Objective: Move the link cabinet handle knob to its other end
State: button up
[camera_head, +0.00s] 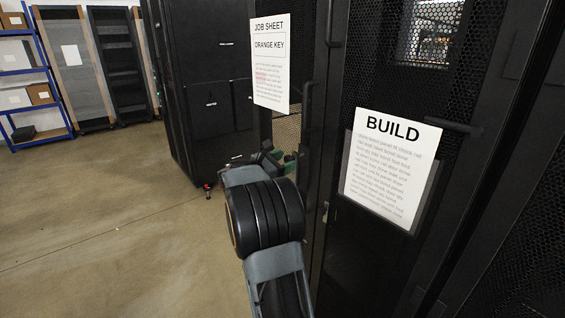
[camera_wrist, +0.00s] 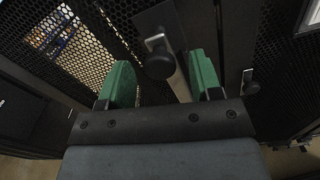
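A dark round knob (camera_wrist: 160,64) on a light metal bracket shows in the wrist view, in front of a black perforated cabinet door. It lies between the two green fingers of my gripper (camera_wrist: 160,80), with gaps visible on both sides. My gripper is open. I cannot tell how far the knob is from the fingertips in depth. In the head view my gripper (camera_head: 283,160) is close to the black cabinet's front, below the job sheet. The knob cannot be made out there, behind my arm.
A second dark knob (camera_wrist: 250,87) shows at the right of the wrist view. A job sheet (camera_head: 270,62) and a BUILD sheet (camera_head: 385,170) hang on the black cabinets. Blue shelving (camera_head: 45,75) stands far left. The floor (camera_head: 110,220) at left is clear.

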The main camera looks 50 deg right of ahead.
jog(key=w+a, duration=0.2)
jog(key=a, duration=1.1)
jog(key=shift+a, duration=0.35)
jog(key=shift+w, duration=0.1)
